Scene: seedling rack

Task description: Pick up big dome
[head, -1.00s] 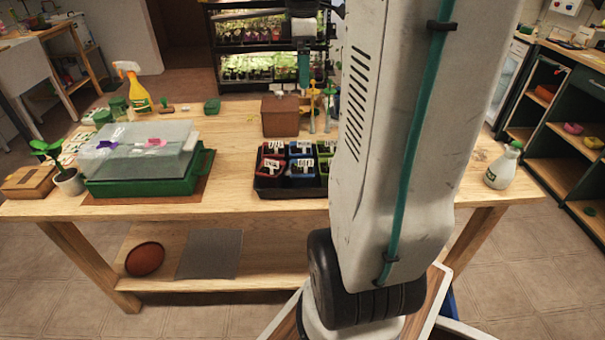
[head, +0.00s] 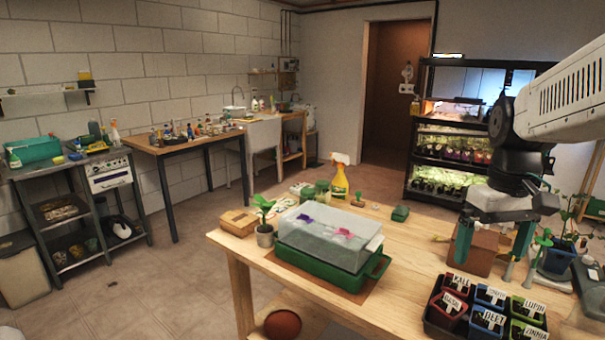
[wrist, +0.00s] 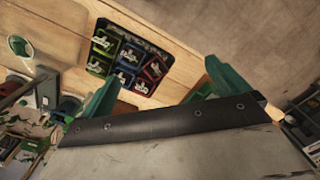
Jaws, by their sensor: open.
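The big dome (head: 325,248) is a clear, boxy plastic cover with a purple and a pink piece on its top. It sits on a green tray (head: 345,278) on the left part of the wooden table. My gripper (head: 494,246) is open, with two green fingers pointing down, well to the right of the dome and above the table. In the wrist view my gripper (wrist: 165,88) shows both fingers apart with nothing between them. The dome does not show clearly in the wrist view.
A pot tray (head: 437,332) of labelled seedlings stands near my gripper, with a brown box (head: 476,252) behind it. A yellow spray bottle (head: 340,183) and green jars stand behind the dome. A potted seedling (head: 265,235) and a wooden box (head: 238,221) are left of it.

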